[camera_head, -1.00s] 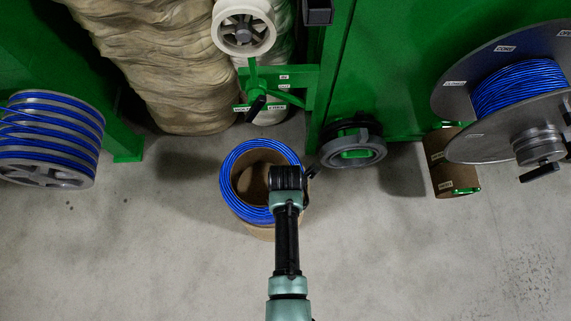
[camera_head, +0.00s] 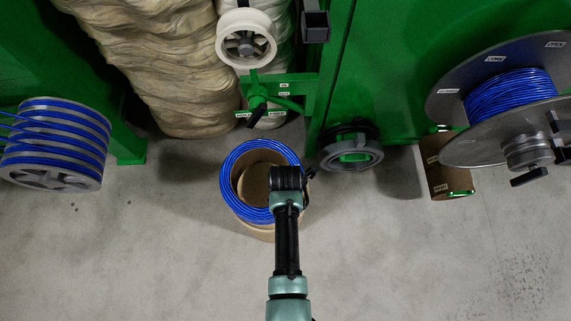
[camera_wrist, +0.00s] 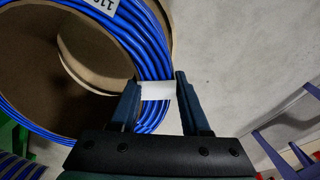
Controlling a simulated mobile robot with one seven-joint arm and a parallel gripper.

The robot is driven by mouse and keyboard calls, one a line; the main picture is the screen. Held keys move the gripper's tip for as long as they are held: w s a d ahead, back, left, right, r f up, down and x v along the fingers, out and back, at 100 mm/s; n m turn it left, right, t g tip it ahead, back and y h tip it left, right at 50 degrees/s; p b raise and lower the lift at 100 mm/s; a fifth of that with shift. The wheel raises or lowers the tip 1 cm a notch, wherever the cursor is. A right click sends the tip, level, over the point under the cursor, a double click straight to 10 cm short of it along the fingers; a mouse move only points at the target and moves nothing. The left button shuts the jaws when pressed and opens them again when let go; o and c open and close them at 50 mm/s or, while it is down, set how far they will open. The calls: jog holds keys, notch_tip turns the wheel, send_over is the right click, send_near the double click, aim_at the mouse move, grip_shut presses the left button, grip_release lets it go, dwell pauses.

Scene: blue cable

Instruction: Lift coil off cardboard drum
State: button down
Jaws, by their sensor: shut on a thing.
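The blue cable coil (camera_head: 231,190) is a ring around the top of the cardboard drum (camera_head: 262,234), which stands on the floor. In the head view I cannot tell whether there is a gap between them. My gripper (camera_head: 287,178) is over the coil's right side. In the wrist view my gripper (camera_wrist: 160,88) is shut, one finger over the drum-side edge of the coil (camera_wrist: 137,40) and one outside it, with a white piece (camera_wrist: 158,91) between the fingers. The brown drum wall (camera_wrist: 32,65) fills the left. The fingertips are hidden in the head view.
A grey reel with blue cable (camera_head: 55,145) stands at left. A large grey reel (camera_head: 510,95) is at right above a small brown drum (camera_head: 440,170). A green machine backs the area. The front floor is clear.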

jog(key=shift+w+r+p, duration=0.1)
jog(key=shift+r+p, duration=0.75)
jog(key=shift+r, duration=0.3)
